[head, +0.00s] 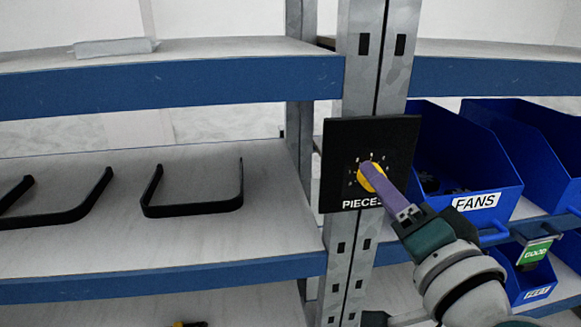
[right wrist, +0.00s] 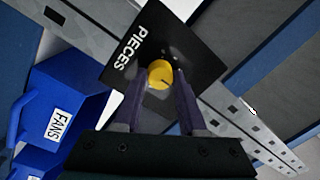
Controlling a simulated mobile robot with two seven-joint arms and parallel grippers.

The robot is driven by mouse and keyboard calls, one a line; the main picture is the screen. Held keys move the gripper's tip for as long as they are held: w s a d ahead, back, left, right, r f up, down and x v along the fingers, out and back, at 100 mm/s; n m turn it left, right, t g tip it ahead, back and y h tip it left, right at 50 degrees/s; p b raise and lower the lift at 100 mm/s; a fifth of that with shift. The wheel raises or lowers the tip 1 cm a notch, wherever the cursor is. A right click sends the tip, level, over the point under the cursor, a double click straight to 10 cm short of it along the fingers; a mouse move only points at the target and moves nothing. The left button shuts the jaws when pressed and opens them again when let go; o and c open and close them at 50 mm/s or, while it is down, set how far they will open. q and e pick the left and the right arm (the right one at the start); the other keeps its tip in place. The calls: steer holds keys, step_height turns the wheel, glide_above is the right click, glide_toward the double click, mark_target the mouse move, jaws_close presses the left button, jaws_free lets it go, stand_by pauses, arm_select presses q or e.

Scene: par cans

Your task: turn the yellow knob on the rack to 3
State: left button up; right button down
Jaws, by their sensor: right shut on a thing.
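The yellow knob (head: 371,177) sits on a black panel (head: 341,150) lettered "PIECES", fixed to the rack's metal upright. My right gripper (head: 376,180) reaches it from the lower right, its purple fingers covering part of the knob and the last letter. In the right wrist view the knob (right wrist: 160,74) shows between and just beyond the two fingertips (right wrist: 159,92), and the gripper is shut on it. Small pale marks surround the knob, too small to read. A dark line shows on the knob's face, but I cannot tell which number it points to. My left gripper is not in view.
A blue bin labelled "FANS" (head: 463,160) stands close to the right of the panel, with more blue bins beyond. Black U-shaped handles (head: 195,208) lie on the left shelf. Blue-edged shelves (head: 170,87) run on both sides of the metal upright (head: 377,60).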

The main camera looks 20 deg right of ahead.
steer(key=shift+c, duration=2.3)
jaws_free()
steer(key=s+a+b, duration=0.1)
steer(key=s+a, duration=0.1)
steer(key=s, duration=0.7)
steer(key=shift+s+f+b, duration=0.2)
steer(key=shift+s+b, duration=0.15)
steer(key=shift+b, duration=0.05)
